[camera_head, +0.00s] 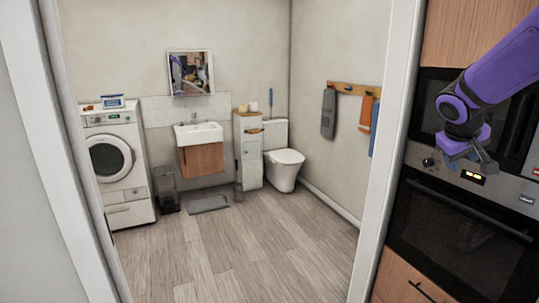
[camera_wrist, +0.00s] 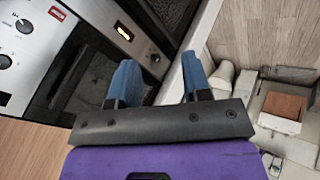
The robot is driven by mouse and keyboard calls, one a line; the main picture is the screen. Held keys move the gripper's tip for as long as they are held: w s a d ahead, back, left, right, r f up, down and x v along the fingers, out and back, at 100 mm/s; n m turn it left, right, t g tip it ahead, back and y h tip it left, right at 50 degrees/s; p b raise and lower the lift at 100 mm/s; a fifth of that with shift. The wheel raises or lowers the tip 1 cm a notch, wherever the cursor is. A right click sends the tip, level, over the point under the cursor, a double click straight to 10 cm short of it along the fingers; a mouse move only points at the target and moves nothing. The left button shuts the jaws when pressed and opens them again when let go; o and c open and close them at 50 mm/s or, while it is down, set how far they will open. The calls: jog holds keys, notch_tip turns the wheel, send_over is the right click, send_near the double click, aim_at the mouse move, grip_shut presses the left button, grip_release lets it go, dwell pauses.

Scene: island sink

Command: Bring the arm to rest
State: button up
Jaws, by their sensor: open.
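My purple arm reaches in from the upper right in the head view. My gripper (camera_head: 482,163) hangs in front of the built-in oven (camera_head: 455,240), near its control panel. In the wrist view the two blue fingers of my gripper (camera_wrist: 160,82) are spread apart with nothing between them. The oven also shows at the left of the wrist view (camera_wrist: 75,65). From these views I cannot tell the exact gap between my gripper and the oven front.
A white door frame (camera_head: 383,150) stands left of the oven. Through the doorway are a washing machine (camera_head: 115,165), a sink (camera_head: 199,133), a white cabinet (camera_head: 249,155), a toilet (camera_head: 284,160) and a grey mat (camera_head: 208,204). The wooden floor (camera_head: 240,255) inside the doorway is clear.

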jog(key=s+a+r+t+y, duration=0.1)
jog(key=s+a+y, duration=0.5)
jog(key=s+a, duration=1.3)
jog(key=s+r, duration=0.1)
jog(key=s, duration=0.3)
jog(key=shift+s+a+r, duration=0.2)
jog(key=shift+s+a, duration=0.05)
jog(key=shift+a, duration=0.05)
